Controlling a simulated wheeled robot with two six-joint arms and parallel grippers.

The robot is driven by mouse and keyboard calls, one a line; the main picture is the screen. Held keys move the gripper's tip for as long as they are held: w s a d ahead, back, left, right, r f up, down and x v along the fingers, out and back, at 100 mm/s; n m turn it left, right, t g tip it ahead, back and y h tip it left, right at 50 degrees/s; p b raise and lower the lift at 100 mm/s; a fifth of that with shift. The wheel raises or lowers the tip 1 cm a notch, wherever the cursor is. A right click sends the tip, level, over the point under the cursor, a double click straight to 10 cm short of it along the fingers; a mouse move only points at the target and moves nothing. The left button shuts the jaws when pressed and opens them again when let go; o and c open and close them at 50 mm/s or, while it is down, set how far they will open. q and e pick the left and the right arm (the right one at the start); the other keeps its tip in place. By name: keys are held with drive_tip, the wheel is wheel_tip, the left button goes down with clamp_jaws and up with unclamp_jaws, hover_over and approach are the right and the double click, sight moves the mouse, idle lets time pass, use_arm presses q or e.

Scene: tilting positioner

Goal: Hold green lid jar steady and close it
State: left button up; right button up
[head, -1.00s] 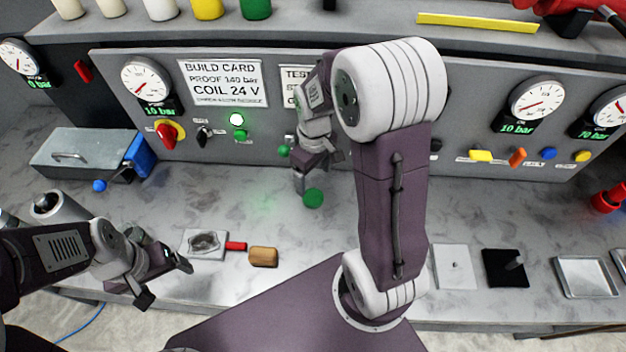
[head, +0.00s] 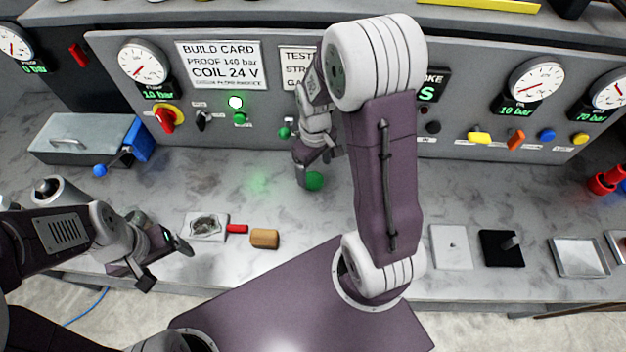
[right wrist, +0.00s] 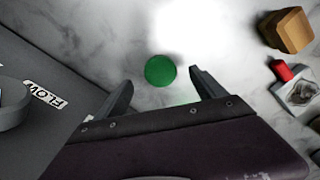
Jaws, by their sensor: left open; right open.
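A round green lid (head: 314,180) lies on the bench below my right gripper (head: 316,166). In the right wrist view the green lid (right wrist: 160,70) sits just beyond the open fingertips of my right gripper (right wrist: 160,86), roughly centred between them, with nothing held. I cannot tell whether a jar stands beneath the lid. My left gripper (head: 167,266) is open over the front left of the bench, apart from the lid. A dim greenish shape shows behind its fingers, partly hidden; I cannot tell what it is.
A grey tray (head: 206,226), a red piece (head: 237,229) and a wooden block (head: 264,239) lie between the grippers. A control panel (head: 455,100) rises behind. A white plate (head: 451,247), a black pad (head: 501,249) and a metal tray (head: 579,256) are to the right.

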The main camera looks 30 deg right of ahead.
sight(314, 180)
wheel_tip(314, 180, down, 5)
drive_tip(key=shift+w+f, duration=0.15)
idle(0.3)
drive_tip(key=c, duration=1.4)
drive_tip(key=shift+r, duration=0.55)
wheel_tip(314, 180, up, 3)
drive_tip(key=shift+f, duration=0.15)
drive_tip(key=s+a+r, duration=0.1)
drive_tip(key=s+r, duration=0.6)
drive_tip(key=s, duration=0.4)
drive_tip(key=shift+s+a+r, duration=0.15)
drive_tip(key=shift+s+a, duration=0.2)
drive_tip(key=shift+a, duration=0.05)
